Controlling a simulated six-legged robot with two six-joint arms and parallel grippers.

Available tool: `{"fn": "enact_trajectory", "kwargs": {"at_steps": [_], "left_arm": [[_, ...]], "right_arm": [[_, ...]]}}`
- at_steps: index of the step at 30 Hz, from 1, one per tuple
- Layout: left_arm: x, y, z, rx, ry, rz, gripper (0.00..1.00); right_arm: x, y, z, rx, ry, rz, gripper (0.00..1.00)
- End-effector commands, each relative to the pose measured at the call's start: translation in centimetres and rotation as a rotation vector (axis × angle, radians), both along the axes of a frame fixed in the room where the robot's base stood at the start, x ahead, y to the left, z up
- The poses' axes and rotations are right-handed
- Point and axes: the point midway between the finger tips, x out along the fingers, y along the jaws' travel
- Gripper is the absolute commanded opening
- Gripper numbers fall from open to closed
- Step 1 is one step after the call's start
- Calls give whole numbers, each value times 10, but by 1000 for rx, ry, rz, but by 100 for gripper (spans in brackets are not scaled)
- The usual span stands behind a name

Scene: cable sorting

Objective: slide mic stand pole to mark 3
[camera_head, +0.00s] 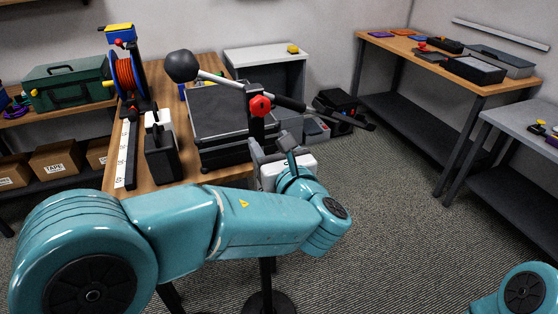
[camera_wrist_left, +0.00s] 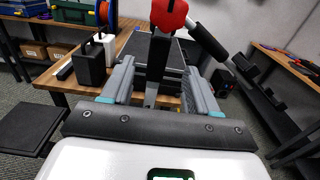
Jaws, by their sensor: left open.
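The mic stand has a black ball-shaped mic end (camera_head: 182,66), a slanted boom, and a red knob (camera_head: 260,106) at the joint. The knob also shows at the top of the left wrist view (camera_wrist_left: 169,14). Its upright pole (camera_head: 267,271) runs down to a round black base (camera_head: 269,304) on the floor. My left gripper (camera_head: 268,150) is just below the knob. In the left wrist view, its open fingers (camera_wrist_left: 160,80) stand on either side of the pole (camera_wrist_left: 157,62), with gaps showing. I cannot make out mark 3. My right gripper is out of view.
Behind the stand, a wooden table (camera_head: 205,63) holds a black case (camera_head: 232,110), a dark box (camera_head: 160,152), a long white strip (camera_head: 123,155) and a red cable reel (camera_head: 124,75). Black gear (camera_head: 338,103) lies on the floor behind. Open carpet (camera_head: 390,200) lies to the right.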

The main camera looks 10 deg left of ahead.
Motion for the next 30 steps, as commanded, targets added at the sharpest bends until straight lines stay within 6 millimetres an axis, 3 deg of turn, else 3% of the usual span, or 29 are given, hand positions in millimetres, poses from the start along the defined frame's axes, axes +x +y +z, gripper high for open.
{"fn": "enact_trajectory", "kwargs": {"at_steps": [3, 9, 24, 26, 28, 30], "left_arm": [[-20, -14, 0, 0, -1, -4, 60], [-36, -25, 1, 0, -1, -1, 60], [-38, -25, -3, -4, 8, 1, 60], [-36, -22, -15, -22, 40, 3, 60], [-34, -16, -43, -76, 116, 13, 60], [-36, -6, -89, -165, 232, 37, 60]], "right_arm": [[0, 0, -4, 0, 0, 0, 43], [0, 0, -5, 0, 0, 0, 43], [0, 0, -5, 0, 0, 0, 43], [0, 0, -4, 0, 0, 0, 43], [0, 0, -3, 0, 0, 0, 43], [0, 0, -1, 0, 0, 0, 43]]}}
